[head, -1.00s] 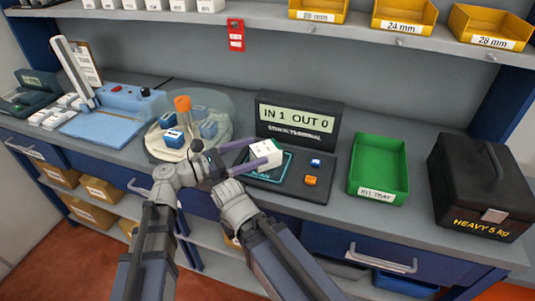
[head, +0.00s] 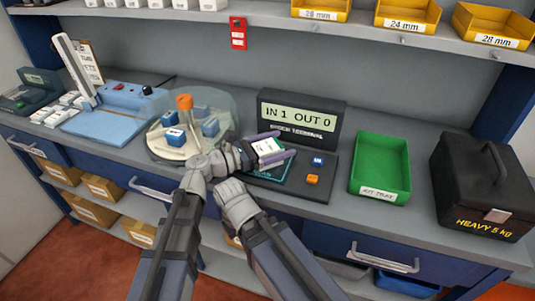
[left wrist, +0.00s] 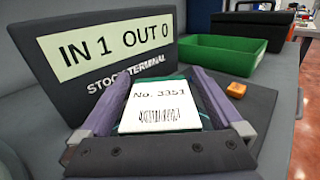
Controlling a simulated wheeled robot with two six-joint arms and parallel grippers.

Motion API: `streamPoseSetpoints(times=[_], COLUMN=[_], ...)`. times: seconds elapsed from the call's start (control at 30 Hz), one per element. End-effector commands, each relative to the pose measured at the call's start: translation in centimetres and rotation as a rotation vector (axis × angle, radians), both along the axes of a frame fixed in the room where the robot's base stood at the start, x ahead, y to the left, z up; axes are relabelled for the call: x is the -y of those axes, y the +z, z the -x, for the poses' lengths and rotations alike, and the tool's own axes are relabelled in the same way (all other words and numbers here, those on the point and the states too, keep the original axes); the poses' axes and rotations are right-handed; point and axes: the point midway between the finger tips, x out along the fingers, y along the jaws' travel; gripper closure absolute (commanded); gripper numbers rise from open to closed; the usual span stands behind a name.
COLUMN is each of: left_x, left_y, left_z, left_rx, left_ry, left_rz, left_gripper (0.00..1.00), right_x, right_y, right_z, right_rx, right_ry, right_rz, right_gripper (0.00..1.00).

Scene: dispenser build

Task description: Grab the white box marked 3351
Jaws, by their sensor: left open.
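The white box marked 3351 (head: 268,147) sits on the teal-edged scan pad (head: 262,175) in front of the stock terminal. In the left wrist view the box (left wrist: 160,106) shows its label, "No. 3351", and a barcode. My left gripper (head: 285,144) is open, with one purple finger on each side of the box. In the left wrist view the fingers (left wrist: 168,73) flank the box, with narrow gaps seeming to show beside it. My right gripper does not show.
The stock terminal (head: 299,118) stands close behind, reading IN 1 OUT 0. Small blue (head: 318,160) and orange (head: 313,180) blocks lie right of the box. Further right are the green kit tray (head: 380,190) and a black heavy case (head: 478,190). A round clear-covered dispenser (head: 225,135) stands left.

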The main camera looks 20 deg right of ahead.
Motion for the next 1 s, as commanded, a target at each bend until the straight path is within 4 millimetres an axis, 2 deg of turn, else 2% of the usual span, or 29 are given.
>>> streamPoseSetpoints(times=[0.07, 0.9, 1.0], left_x=[-0.03, -0.07, -0.07], left_y=[0.00, -0.01, 0.01], left_z=[0.02, 0.02, 0.01], left_rx=[0.000, 0.000, 0.000], left_ry=[0.000, 0.000, 0.000], left_rz=[0.000, 0.000, 0.000], left_gripper=[0.03, 0.98, 1.00], right_x=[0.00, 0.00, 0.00], right_y=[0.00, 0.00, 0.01], right_z=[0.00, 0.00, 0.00], right_rx=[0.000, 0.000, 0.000], right_ry=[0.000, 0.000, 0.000], right_rz=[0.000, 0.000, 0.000], right_gripper=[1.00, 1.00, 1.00])
